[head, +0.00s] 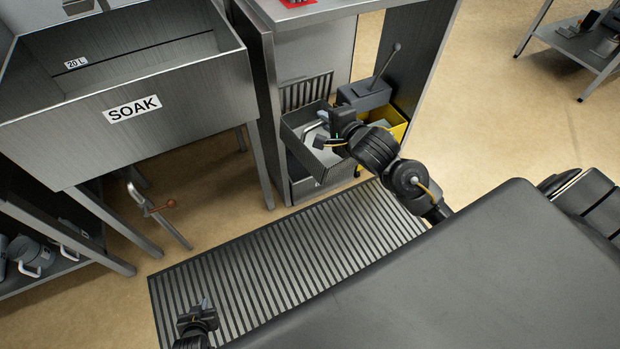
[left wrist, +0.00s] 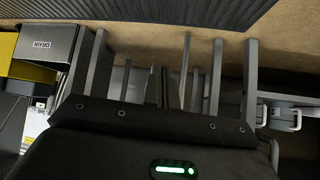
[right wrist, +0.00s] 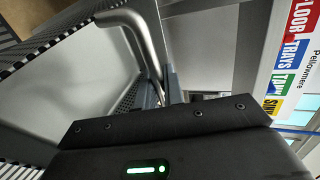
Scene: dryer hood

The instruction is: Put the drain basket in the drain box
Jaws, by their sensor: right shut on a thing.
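The drain box (head: 334,173) is a grey open box at the dryer hood's front. Its DRAIN label shows on its wall in the left wrist view (left wrist: 58,42). My right gripper (head: 322,138) is at the box's opening, shut on the bent metal handle of the drain basket (right wrist: 140,28). Some perforated metal of the basket (right wrist: 126,100) shows beside the fingers in the right wrist view. Most of the basket is hidden, and I cannot tell how deep it sits. My left gripper (head: 204,305) is empty, above the striped mat's near left end, fingers close together.
A yellow container (head: 396,124) and a grey unit with a lever (head: 366,95) stand beside the drain box. The SOAK sink (head: 190,95) is at left. A slatted mat (head: 270,265) covers the floor in front. A low shelf with mugs (head: 30,262) is far left.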

